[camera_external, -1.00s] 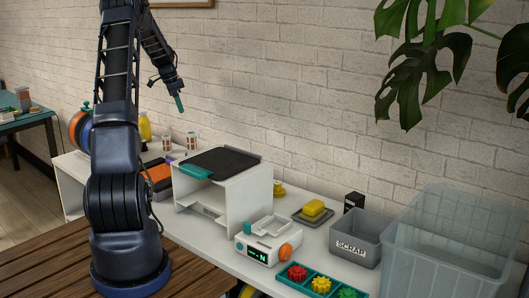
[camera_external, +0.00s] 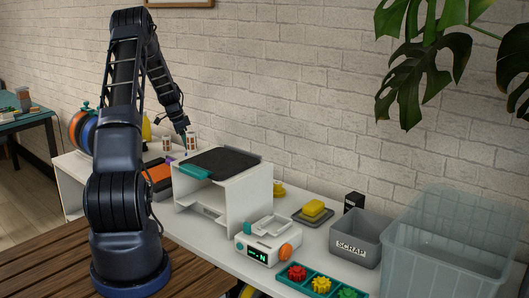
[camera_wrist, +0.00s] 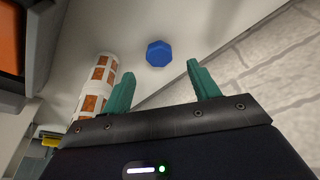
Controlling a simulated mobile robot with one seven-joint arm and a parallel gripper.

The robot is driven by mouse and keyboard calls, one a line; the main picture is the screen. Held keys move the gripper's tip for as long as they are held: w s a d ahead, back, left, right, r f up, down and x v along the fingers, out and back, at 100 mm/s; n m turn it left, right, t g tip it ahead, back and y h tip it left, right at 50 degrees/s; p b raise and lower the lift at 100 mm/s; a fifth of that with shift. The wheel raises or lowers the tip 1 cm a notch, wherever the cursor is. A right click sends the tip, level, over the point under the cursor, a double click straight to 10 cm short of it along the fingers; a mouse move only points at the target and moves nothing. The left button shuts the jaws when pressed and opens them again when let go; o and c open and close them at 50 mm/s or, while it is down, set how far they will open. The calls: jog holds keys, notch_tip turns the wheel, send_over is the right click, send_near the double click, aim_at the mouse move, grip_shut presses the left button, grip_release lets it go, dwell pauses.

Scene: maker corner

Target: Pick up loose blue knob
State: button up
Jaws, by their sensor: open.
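A loose blue knob (camera_wrist: 160,53) lies on the white worktop in the wrist view, ahead of my fingers and about midway between them.
A white and orange patterned cylinder (camera_wrist: 100,82) stands close to the left finger. An orange and dark box (camera_wrist: 12,40) is at the upper left. The brick wall (camera_wrist: 270,65) is close on the right. The white box (camera_external: 246,200) stands in front.

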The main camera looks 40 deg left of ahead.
jog(key=x, duration=0.4)
jog(key=shift+f, duration=0.45)
jog(key=c, duration=1.1)
